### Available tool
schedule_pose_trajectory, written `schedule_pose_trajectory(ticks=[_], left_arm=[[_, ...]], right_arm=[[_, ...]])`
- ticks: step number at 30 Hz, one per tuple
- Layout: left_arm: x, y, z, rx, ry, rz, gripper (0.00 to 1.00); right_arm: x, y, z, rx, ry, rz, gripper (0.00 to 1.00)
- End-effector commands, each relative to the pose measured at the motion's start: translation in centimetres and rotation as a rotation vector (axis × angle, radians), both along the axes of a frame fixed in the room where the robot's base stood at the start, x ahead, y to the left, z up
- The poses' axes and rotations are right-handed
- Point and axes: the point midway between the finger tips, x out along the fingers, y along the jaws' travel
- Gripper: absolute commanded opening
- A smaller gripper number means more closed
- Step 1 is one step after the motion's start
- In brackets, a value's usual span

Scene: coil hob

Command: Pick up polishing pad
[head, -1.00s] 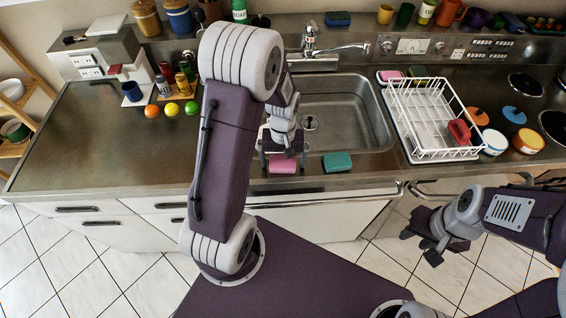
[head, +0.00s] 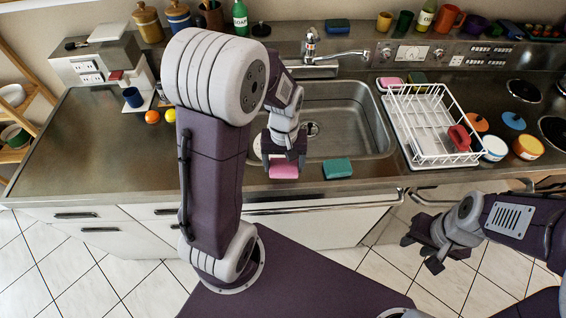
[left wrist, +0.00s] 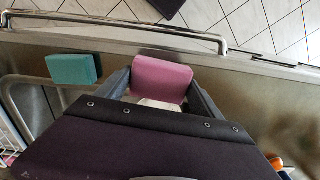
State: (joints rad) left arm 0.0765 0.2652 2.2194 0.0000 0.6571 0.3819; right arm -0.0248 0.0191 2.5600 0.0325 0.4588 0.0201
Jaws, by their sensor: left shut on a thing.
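A pink pad (head: 284,170) is at the counter's front edge, in front of the sink. I take it to be the polishing pad. My left gripper (head: 284,161) is over it and shut on it. In the left wrist view the pink pad (left wrist: 162,78) sits between the two fingers (left wrist: 160,92), with a whitish part below it. I cannot tell whether it is clear of the counter. A teal sponge (head: 337,168) lies just to the right, apart from the gripper. My right gripper (head: 424,247) is open and empty, in front of the cabinets.
The sink (head: 345,115) lies behind the pad, with a tap (head: 312,42) at its back. A white wire dish rack (head: 425,120) with a red item stands on the right. A blue mug (head: 133,97) stands at the left. The left counter has free room.

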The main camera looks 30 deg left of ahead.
Motion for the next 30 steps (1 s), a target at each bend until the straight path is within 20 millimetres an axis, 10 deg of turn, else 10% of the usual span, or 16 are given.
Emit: schedule_pose_trajectory(ticks=[9,23,24,27,30], left_arm=[[-5.7,-3.7,4.2,0.0,-0.004,-0.004,0.37],[-7.3,-4.7,5.2,0.0,0.0,0.001,0.37],[-7.3,-4.7,5.1,0.0,0.0,0.001,0.65],[-7.3,-4.6,5.1,0.0,0.0,0.001,0.44],[-7.0,-4.7,5.1,0.0,0.0,-0.009,0.44]], right_arm=[[0.0,0.0,-0.1,0.0,0.0,0.0,0.36],[0.0,0.0,0.0,0.0,0.0,0.0,0.36],[0.0,0.0,0.0,0.0,0.0,0.0,0.36],[0.0,0.0,0.0,0.0,0.0,0.0,0.36],[0.0,0.0,0.0,0.0,0.0,0.0,0.36]])
